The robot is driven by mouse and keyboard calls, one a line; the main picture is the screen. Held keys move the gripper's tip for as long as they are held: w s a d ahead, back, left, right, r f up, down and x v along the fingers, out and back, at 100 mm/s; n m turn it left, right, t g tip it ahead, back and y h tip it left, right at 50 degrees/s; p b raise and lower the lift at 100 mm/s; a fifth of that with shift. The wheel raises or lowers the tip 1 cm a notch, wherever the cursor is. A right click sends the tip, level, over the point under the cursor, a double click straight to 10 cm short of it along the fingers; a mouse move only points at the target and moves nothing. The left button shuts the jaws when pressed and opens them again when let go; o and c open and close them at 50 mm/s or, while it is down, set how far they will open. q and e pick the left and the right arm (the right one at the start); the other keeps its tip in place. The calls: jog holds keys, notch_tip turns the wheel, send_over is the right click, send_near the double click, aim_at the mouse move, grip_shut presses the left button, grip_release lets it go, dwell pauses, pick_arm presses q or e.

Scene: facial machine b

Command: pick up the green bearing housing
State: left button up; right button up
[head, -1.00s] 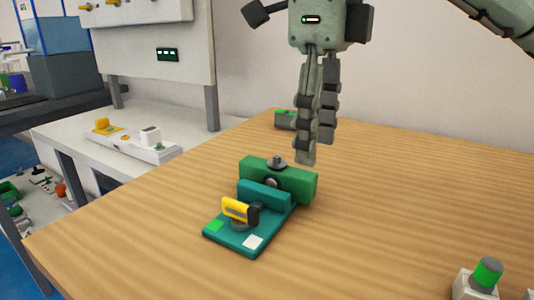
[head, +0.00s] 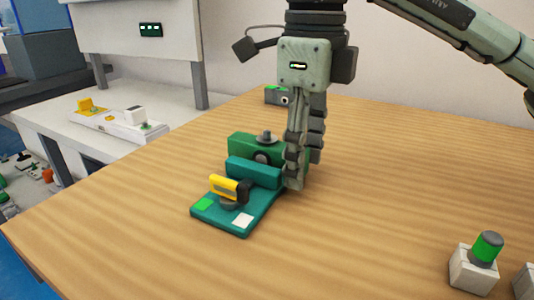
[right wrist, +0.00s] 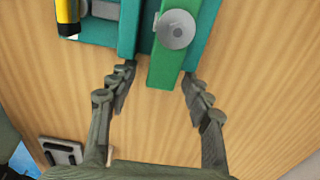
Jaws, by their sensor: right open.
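The green bearing housing (head: 243,146) is a green block with a grey knob on top. It stands behind a teal block on a teal fixture base (head: 203,219) on the wooden table. In the wrist view the gripper (right wrist: 158,74) is open, one finger on each side of the green block's near end. I cannot tell whether the fingers touch it. My left gripper is out of view.
A yellow-and-black clamp handle (head: 229,187) sits on the fixture's front. A small grey box (head: 274,97) is at the back.

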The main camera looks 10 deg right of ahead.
jog(key=c, duration=1)
jog(key=shift+r, duration=0.1)
jog(key=shift+c, duration=0.6)
jog(key=shift+r, duration=0.1)
